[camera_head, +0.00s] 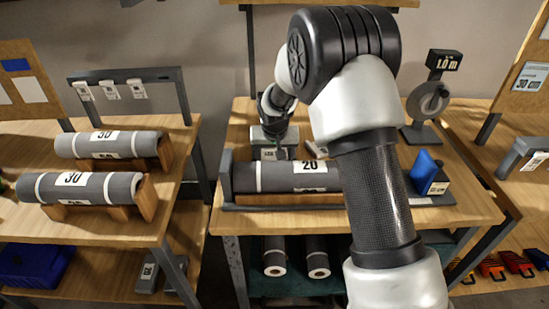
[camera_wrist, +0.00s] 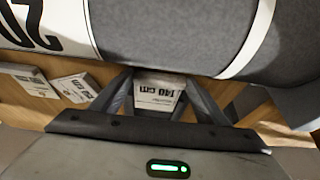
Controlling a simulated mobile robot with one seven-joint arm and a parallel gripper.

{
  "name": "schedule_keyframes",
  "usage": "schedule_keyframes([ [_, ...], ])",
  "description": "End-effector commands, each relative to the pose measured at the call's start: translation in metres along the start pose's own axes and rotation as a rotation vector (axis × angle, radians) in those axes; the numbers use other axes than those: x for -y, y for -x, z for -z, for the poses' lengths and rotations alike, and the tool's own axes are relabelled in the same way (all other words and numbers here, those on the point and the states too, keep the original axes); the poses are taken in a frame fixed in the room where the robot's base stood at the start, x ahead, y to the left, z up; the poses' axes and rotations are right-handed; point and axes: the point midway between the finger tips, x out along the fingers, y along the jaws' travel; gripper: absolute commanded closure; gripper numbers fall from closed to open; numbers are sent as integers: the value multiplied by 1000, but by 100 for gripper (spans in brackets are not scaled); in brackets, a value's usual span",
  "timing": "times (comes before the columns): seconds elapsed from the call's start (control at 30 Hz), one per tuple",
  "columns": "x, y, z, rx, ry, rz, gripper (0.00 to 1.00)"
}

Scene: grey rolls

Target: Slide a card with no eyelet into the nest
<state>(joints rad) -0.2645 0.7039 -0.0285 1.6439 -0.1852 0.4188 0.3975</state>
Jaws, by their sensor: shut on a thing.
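My gripper (camera_wrist: 158,95) is shut on a white card (camera_wrist: 160,88) that reads "140 cm" upside down in the wrist view. I see no eyelet on its visible part; some of it is hidden by the fingers. In the head view my gripper (camera_head: 272,132) is small and dark, behind the large grey roll marked 20 (camera_head: 285,177), low over the middle table. A pale grey block (camera_head: 262,152) shows right at it; I cannot tell whether this is the nest. Two loose cards, a left one (camera_wrist: 28,84) and a right one (camera_wrist: 76,88), lie on the wood.
The roll lies close in front of my gripper, in a dark cradle (camera_head: 240,204). A blue wedge (camera_head: 425,168) and a 1.0 m dial stand (camera_head: 428,100) are at the right. Several tags hang on a rack (camera_head: 110,90) at the left, above two rolls marked 30.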

Motion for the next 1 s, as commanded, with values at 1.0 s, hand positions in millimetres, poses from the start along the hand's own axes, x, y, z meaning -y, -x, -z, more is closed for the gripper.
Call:
schedule_keyframes([
  [1.0,0,-12,29,-1,-1,1,53],
])
